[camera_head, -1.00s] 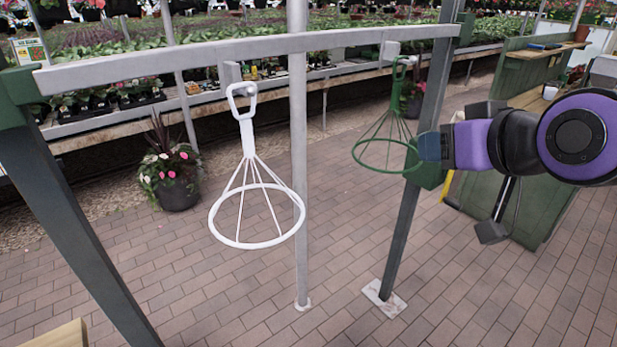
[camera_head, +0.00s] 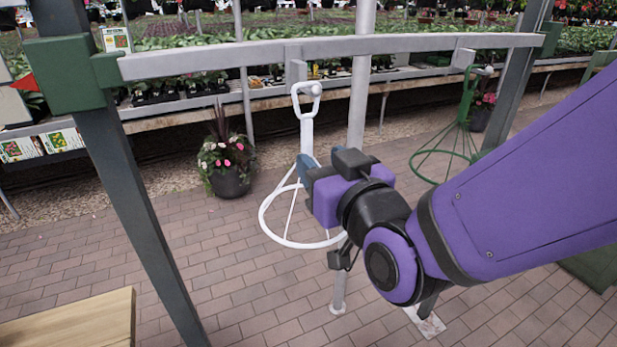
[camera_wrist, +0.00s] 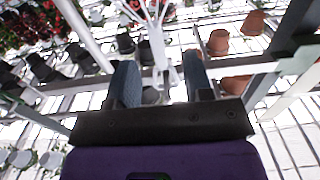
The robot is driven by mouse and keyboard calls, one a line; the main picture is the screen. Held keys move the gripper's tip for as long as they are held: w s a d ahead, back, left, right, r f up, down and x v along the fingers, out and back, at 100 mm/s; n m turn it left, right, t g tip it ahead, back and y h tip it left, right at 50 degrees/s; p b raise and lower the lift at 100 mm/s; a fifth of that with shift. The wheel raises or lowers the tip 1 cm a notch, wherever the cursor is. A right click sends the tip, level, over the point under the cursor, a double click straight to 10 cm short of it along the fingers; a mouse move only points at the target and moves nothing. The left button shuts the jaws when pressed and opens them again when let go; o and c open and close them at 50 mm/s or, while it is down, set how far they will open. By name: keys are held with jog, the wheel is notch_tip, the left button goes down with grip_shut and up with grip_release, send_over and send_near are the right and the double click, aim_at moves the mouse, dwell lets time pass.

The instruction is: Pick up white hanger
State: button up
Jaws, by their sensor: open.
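The white hanger (camera_head: 306,128) hangs from a hook on the grey rail by its looped handle, with thin rods running down to a wide white ring. My gripper (camera_head: 306,166) is open, its blue-grey fingers at the hanger's stem, just below the handle. My gripper and wrist hide part of the rods and the ring's right side. In the wrist view, the white hanger (camera_wrist: 157,42) shows in the gap between the two open fingers of my gripper (camera_wrist: 161,80). I cannot tell whether either finger touches it.
A green hanger (camera_head: 466,110) hangs farther right on the same grey rail (camera_head: 400,45). A grey post stands just behind the white hanger. A flower pot (camera_head: 230,182) stands on the brick floor to the left. A wooden surface (camera_head: 75,320) is at the lower left.

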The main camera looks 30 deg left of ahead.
aim_at(309, 146)
jog(key=shift+x, duration=3.35)
jog(key=shift+w+d+r, duration=0.1)
jog(key=shift+w, duration=0.05)
grip_shut()
